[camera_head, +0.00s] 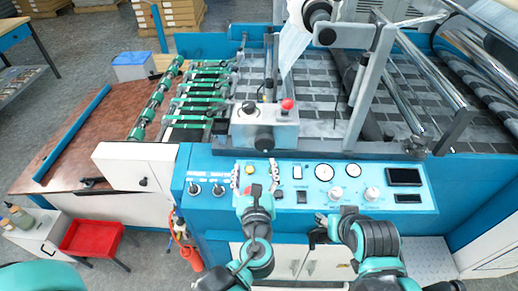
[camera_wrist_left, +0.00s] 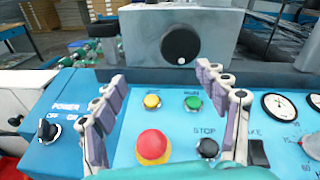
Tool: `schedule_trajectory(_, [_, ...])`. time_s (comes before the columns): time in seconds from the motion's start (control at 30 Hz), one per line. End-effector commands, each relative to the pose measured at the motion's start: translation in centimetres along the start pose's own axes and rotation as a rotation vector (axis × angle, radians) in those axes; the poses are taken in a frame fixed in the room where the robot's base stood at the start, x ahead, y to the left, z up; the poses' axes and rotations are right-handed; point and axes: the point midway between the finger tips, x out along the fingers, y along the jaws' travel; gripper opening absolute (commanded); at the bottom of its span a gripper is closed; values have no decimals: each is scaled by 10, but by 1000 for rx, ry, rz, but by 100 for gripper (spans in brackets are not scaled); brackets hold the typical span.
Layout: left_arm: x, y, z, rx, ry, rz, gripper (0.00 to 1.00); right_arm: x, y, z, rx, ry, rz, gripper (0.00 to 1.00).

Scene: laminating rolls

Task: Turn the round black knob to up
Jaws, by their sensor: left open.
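The round black knob (camera_head: 264,141) is on the front of a grey box (camera_head: 280,116) above the blue control panel. In the left wrist view the knob (camera_wrist_left: 180,44) faces me, with its white dot at the bottom. My left gripper (camera_head: 253,176) is over the panel, below and in front of the knob. In the left wrist view its two fingers (camera_wrist_left: 160,75) are spread apart with nothing between them, short of the knob and not touching it. My right gripper (camera_head: 333,220) is low at the panel's front edge; its finger opening is unclear.
The panel (camera_wrist_left: 120,150) carries a red button (camera_wrist_left: 152,147), yellow and green buttons, a black stop button (camera_wrist_left: 207,147) and a power switch (camera_wrist_left: 47,130). Gauges (camera_head: 324,172) are to the right. A red-topped button (camera_head: 287,104) stands on the grey box. Rollers lie behind.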

Motion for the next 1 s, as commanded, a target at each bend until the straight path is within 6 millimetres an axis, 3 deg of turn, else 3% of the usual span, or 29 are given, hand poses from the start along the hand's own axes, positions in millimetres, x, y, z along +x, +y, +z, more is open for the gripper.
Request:
schedule_trajectory(0.1, [-8, -24, -3, 172, -63, -68, 73, 4, 0, 3, 0, 0, 0, 47])
schedule_trajectory(0.2, [-7, -31, -1, 228, -87, -81, 73, 5, 0, 4, 0, 0, 0, 47])
schedule_trajectory(0.63, [56, -35, 3, 228, -87, -80, 73, 15, 0, 11, 0, 0, 0, 47])
schedule_trajectory(1.0, [66, -37, 6, 227, -86, -81, 73, 16, 0, 12, 0, 0, 0, 47])
